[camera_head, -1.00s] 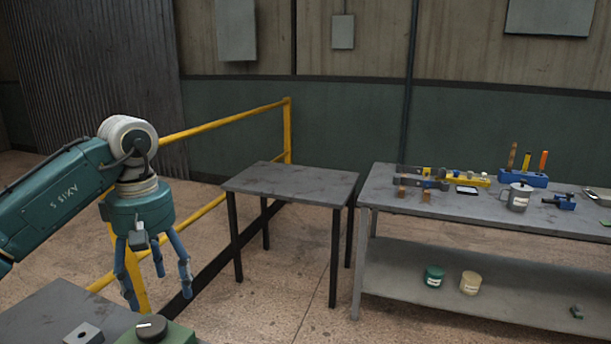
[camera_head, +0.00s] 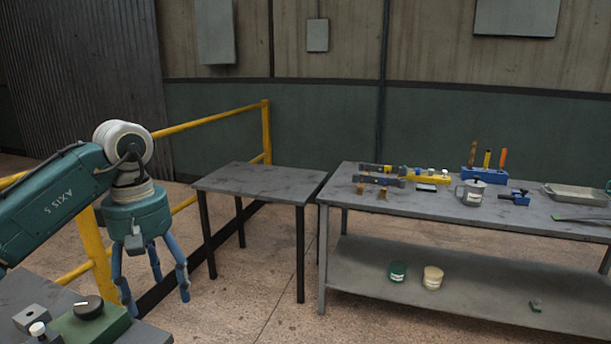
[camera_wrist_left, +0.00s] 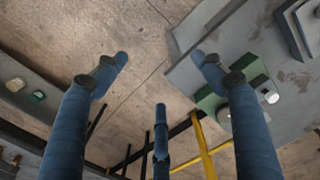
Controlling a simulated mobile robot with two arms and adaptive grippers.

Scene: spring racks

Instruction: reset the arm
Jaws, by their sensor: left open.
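My left gripper (camera_head: 152,284) hangs from the teal arm at the left of the head view, its blue fingers pointing down. It is open and empty. It hangs in the air beside the near grey table (camera_head: 24,287), over the floor and in front of the yellow rail. In the left wrist view my left gripper (camera_wrist_left: 160,85) shows its three fingers spread apart with nothing between them and bare floor beyond. My right gripper is not in view.
The near table holds a green box with a black knob (camera_head: 90,312). An empty dark table (camera_head: 258,182) stands ahead. A yellow rail (camera_head: 205,122) runs behind the gripper.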

